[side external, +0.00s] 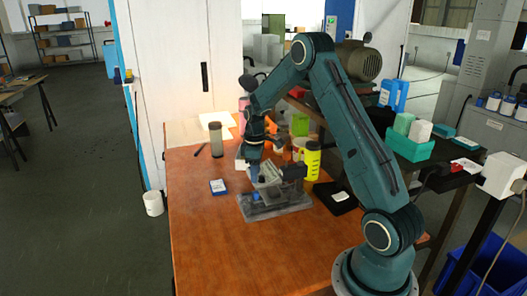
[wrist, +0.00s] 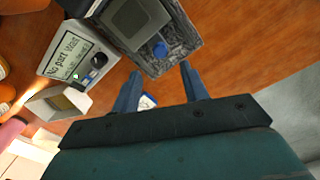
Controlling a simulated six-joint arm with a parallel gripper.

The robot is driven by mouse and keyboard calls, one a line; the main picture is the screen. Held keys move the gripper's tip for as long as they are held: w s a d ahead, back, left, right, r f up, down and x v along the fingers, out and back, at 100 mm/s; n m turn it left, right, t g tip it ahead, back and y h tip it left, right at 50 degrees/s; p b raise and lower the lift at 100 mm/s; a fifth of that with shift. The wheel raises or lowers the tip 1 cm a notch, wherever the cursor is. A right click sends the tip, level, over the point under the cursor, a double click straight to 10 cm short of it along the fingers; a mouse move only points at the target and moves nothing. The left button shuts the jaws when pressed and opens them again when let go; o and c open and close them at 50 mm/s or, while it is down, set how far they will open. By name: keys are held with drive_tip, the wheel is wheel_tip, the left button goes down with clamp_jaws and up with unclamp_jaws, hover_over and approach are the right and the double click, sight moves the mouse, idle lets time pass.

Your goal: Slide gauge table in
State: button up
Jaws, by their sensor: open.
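The gauge fixture (side external: 278,208), a grey base with a lighter block on top, stands on the orange-brown bench under my gripper (side external: 254,174). In the wrist view, a grey plate (wrist: 138,18) with a blue knob (wrist: 160,49) sits on its dark base at the top; I take this plate for the gauge table. My gripper's two blue fingers (wrist: 160,84) are apart and empty. Their tips point toward the near edge of the base, just short of the knob in the picture. The fixture's upper part is cut off in the wrist view. Whether a finger touches it I cannot tell.
On the bench are a blue-and-white box (side external: 218,187), a grey-brown cylinder (side external: 215,139), a yellow bottle (side external: 312,158) and a black tray (side external: 336,197). The bench's front left is clear.

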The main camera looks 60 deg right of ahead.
sight(256, 193)
wheel_tip(256, 193, down, 8)
drive_tip(key=shift+r, duration=0.1)
idle(0.4)
clamp_jaws()
